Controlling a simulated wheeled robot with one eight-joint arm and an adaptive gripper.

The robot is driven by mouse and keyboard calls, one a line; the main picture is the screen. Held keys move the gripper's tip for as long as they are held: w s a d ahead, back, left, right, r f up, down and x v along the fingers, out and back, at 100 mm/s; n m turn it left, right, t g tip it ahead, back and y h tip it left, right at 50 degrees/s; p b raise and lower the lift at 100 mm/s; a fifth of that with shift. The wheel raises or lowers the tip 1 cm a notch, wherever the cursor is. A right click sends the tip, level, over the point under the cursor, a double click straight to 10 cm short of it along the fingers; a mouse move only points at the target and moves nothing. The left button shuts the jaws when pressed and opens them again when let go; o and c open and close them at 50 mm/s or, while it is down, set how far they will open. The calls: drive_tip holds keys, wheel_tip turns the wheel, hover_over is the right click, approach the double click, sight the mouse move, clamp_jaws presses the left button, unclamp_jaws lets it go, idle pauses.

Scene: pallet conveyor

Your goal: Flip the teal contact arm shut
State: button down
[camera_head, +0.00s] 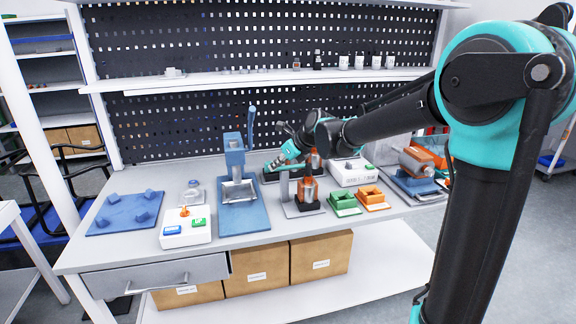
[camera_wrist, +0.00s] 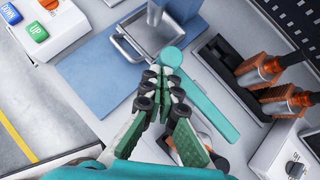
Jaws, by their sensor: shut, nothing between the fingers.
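The teal contact arm (camera_wrist: 212,108) shows in the wrist view as a flat bar with a round disc end, slanting from upper left to lower right. In the head view the contact arm (camera_head: 290,167) is a short teal bar at the top of a small grey stand (camera_head: 291,210), beside my gripper (camera_head: 275,160). In the wrist view my gripper (camera_wrist: 163,76) is shut and empty. Its fingertips lie just below the disc in the picture; I cannot tell whether they touch it. My fingers hide part of the stand.
A blue press (camera_head: 235,160) with an upright lever stands left of the stand. A white button box (camera_head: 186,236) and a blue mat (camera_head: 105,217) are further left. Green (camera_head: 344,206) and orange (camera_head: 372,200) trays are to the right. Orange-and-black tools (camera_wrist: 285,95) stand close by.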

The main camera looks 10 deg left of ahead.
drive_tip(key=shift+w+a, duration=0.4)
drive_tip(key=shift+a, duration=0.3)
idle(0.5)
